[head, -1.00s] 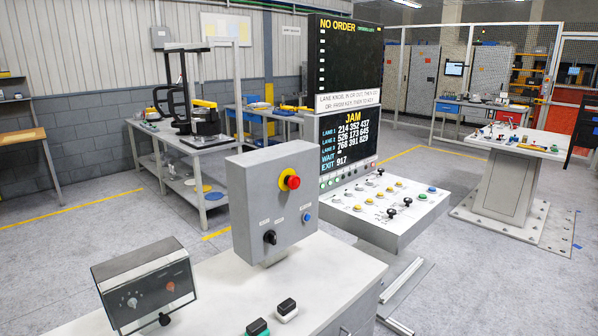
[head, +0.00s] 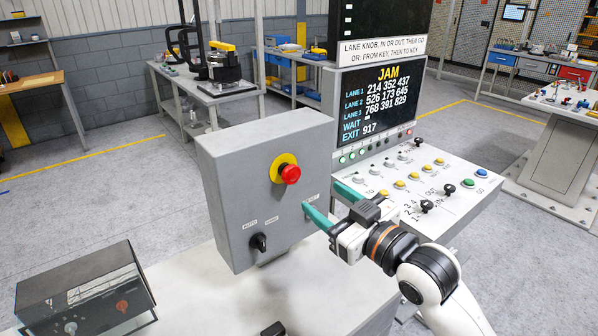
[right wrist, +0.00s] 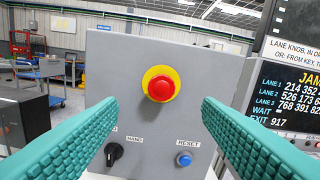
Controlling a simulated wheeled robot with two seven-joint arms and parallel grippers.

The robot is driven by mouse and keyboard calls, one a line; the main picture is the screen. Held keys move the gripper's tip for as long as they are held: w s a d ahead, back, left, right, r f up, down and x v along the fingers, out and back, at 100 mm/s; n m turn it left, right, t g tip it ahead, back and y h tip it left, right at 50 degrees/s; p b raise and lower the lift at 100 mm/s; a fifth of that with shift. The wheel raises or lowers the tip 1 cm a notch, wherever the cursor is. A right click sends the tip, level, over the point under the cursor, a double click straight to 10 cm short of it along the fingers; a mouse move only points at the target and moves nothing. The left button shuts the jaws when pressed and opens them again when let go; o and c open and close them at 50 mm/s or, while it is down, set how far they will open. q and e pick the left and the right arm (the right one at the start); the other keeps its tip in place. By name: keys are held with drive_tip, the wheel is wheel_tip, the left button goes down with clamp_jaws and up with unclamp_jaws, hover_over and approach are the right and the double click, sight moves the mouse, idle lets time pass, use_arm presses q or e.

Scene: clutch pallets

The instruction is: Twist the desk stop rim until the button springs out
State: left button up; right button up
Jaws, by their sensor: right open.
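The desk stop is a red mushroom button (head: 290,174) on a yellow round collar (head: 279,168), on the front of a grey box (head: 262,200) on the desk. It also shows in the right wrist view (right wrist: 160,88), centred between my fingertips and beyond them. My right gripper (head: 332,202) is open and empty, with teal fingers, in front of the box and a little below and right of the button. Its fingers touch nothing that I can see. A black selector knob (right wrist: 114,153) and a blue reset button (right wrist: 184,159) sit below the red button. My left gripper is not in view.
A control desk (head: 440,180) with knobs and buttons stands right of the box, under a screen (head: 377,100) reading JAM. A dark-fronted small box (head: 90,295) stands at the lower left. The desk top (head: 195,300) between them is mostly clear.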

sight(294, 176)
drive_tip(key=p+x, duration=0.2)
drive_tip(key=x, duration=0.6)
drive_tip(key=shift+w, duration=0.2)
drive_tip(key=shift+w+a, duration=0.35)
drive_tip(key=shift+w, duration=0.1)
drive_tip(key=shift+w+f, duration=0.1)
drive_tip(key=shift+c, duration=0.5)
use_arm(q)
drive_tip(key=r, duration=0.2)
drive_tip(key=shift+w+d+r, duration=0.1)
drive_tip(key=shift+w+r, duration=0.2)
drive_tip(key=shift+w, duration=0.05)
use_arm(e)
drive_tip(key=c, duration=0.9)
